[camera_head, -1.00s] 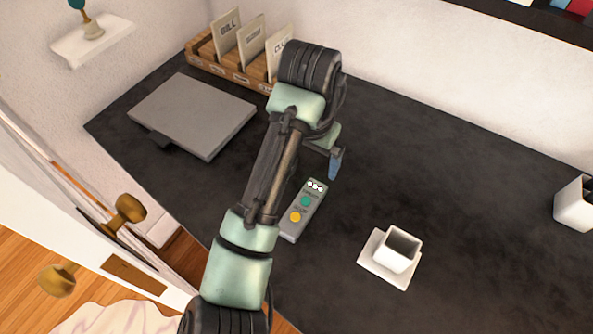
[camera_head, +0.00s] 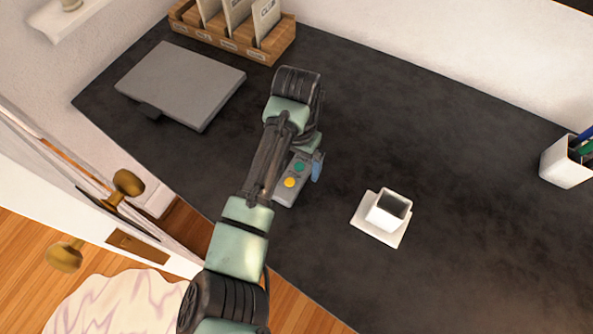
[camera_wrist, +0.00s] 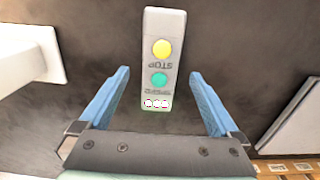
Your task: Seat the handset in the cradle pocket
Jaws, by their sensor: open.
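The handset (camera_head: 291,181) is a grey bar with a yellow button, a green button and a few small white dots. It lies on the dark desktop, partly hidden by my arm in the head view. In the wrist view the handset (camera_wrist: 162,60) lies between and beyond the fingers, its dotted end nearest. My gripper (camera_wrist: 160,85) is open, with a blue finger on each side of the handset and gaps on both sides. The white cradle (camera_head: 384,216), a square cup-like pocket on a flat base, stands to the right and looks empty.
A grey flat box (camera_head: 181,84) lies on the desk at left. A wooden card rack (camera_head: 232,41) stands at the back. A white pen holder (camera_head: 566,163) is at the right edge. The desktop between cradle and pen holder is clear.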

